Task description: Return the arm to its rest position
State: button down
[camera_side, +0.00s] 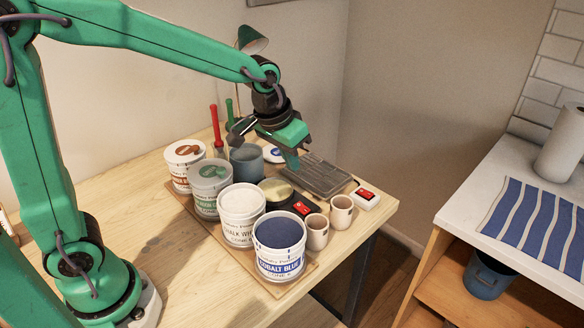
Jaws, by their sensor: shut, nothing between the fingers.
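My arm is green and reaches out from the left over a wooden table (150,250). My gripper (291,166) is shut and empty, pointing down above the back part of the table. It hangs near a blue-grey cup (246,164) and the left edge of a grey tray (325,178). I cannot tell exactly how high it is above them.
Several labelled buckets stand in a row on a board, from a white one with a brown mark (185,165) to the cobalt blue one (279,246). Two small beige cups (317,232) stand at the right. A red-handled tool (215,126) stands upright behind. The table's front left is clear.

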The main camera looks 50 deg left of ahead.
jog(key=s+a+r+t, duration=0.1)
jog(key=s+a+r, duration=0.2)
jog(key=s, duration=0.6)
jog(key=s+a+r+t, duration=0.1)
jog(key=s+a+r, duration=0.2)
jog(key=s, duration=0.6)
jog(key=shift+s+a+y, duration=0.3)
jog(key=shift+a, duration=0.15)
